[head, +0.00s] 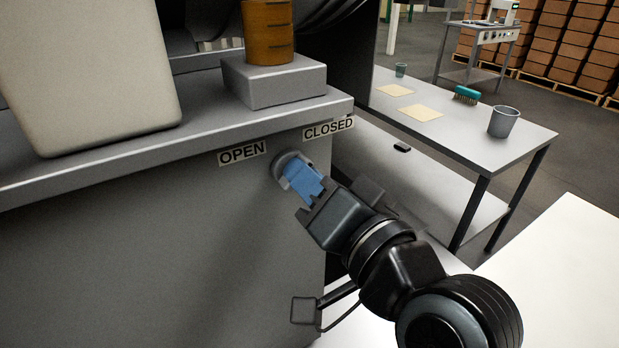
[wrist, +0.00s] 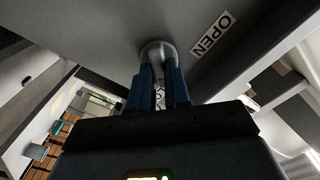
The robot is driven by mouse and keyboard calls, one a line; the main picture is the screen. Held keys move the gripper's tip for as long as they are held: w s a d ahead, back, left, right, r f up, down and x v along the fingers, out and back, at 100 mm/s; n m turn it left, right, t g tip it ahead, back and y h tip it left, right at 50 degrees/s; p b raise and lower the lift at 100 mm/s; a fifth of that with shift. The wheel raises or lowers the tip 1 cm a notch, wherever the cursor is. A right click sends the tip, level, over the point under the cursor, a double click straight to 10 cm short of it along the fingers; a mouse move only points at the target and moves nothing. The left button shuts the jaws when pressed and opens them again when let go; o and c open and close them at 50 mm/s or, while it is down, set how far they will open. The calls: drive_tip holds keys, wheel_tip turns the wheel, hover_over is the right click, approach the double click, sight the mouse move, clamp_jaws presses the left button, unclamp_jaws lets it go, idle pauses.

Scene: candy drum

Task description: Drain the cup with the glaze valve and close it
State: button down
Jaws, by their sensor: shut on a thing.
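The glaze valve (head: 280,161) is a round grey knob on the grey front panel, below and between the OPEN label (head: 242,152) and the CLOSED label (head: 328,128). My gripper (head: 296,176) has its blue fingers shut on the knob. The knob also shows between the fingertips in the wrist view (wrist: 157,49). The fingers hide much of it, so which label it points to cannot be told. An amber-brown cup (head: 267,32) with dark level lines stands on a grey block above the valve. Its top is out of frame.
A large beige container (head: 85,75) stands on the ledge at left. A side table at right holds a grey bucket (head: 503,121), a teal brush (head: 466,95), a small cup (head: 401,70) and pale sheets. A white surface lies at lower right.

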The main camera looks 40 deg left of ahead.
drive_tip(key=shift+n+b, duration=0.3)
drive_tip(key=shift+s+a+f+n+b, duration=0.1)
drive_tip(key=shift+s+n+b, duration=0.05)
drive_tip(key=shift+n+b, duration=3.8)
drive_tip(key=shift+s+n+b, duration=0.15)
drive_tip(key=shift+n+b, duration=2.85)
drive_tip(key=shift+n, duration=1.75)
drive_tip(key=c, duration=1.1)
unclamp_jaws()
